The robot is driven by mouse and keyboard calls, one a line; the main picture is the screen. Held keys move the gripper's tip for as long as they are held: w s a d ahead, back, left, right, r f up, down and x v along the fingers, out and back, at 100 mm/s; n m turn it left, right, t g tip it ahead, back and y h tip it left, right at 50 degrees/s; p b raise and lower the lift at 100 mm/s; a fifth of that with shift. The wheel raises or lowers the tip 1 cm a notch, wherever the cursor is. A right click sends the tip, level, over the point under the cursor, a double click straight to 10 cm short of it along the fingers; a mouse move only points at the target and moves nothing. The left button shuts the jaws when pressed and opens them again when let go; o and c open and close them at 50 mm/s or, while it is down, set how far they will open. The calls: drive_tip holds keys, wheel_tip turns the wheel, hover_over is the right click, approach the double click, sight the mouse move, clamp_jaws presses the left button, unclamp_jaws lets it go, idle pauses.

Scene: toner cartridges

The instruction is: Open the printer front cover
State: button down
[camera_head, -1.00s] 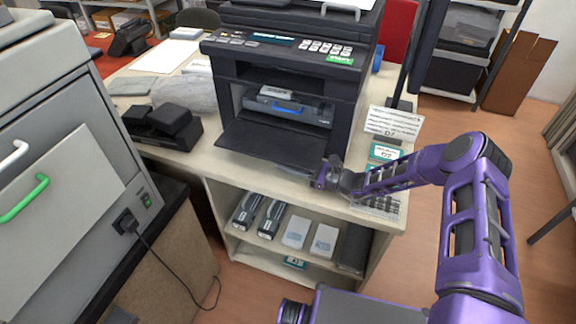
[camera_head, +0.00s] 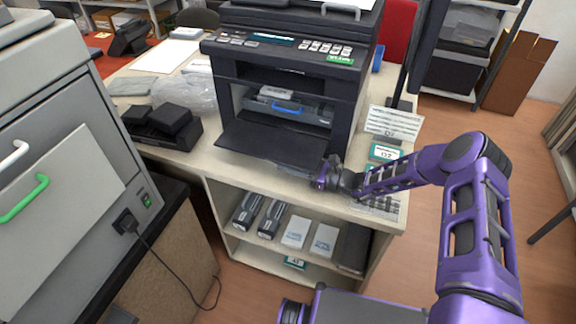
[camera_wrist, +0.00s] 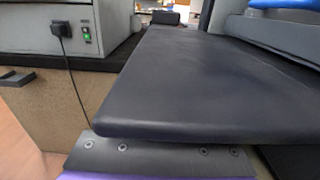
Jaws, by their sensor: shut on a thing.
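The black printer (camera_head: 290,80) stands on the light counter. Its front cover (camera_head: 268,139) is folded down and lies out in front, about level, showing the bay with a cartridge and its blue handle (camera_head: 288,107). My gripper (camera_head: 326,176) is at the right front corner of the cover, shut on it. In the wrist view the cover (camera_wrist: 215,85) fills the middle as a flat dark panel, its near edge at my gripper (camera_wrist: 160,148). The fingertips are largely hidden by the cover.
Below the counter top (camera_head: 190,160), an open shelf (camera_head: 262,240) holds several boxes. A black device (camera_head: 162,123) sits left of the printer. A large grey machine (camera_head: 60,150) with a green handle stands at the left. Label cards (camera_head: 383,152) lie right of my gripper.

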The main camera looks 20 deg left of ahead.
sight(288, 157)
drive_tip(key=shift+s+r+m+p, duration=0.2)
drive_tip(key=shift+r+m+p, duration=0.25)
drive_tip(key=shift+r+m, duration=1.45)
drive_tip(key=c, duration=0.9)
unclamp_jaws()
drive_tip(key=d, duration=0.5)
drive_tip(key=s+d, duration=0.1)
drive_tip(key=d, duration=1.1)
drive_tip(key=shift+s+d+b, duration=0.15)
drive_tip(key=shift+d+b, duration=0.05)
drive_tip(key=shift+b, duration=0.2)
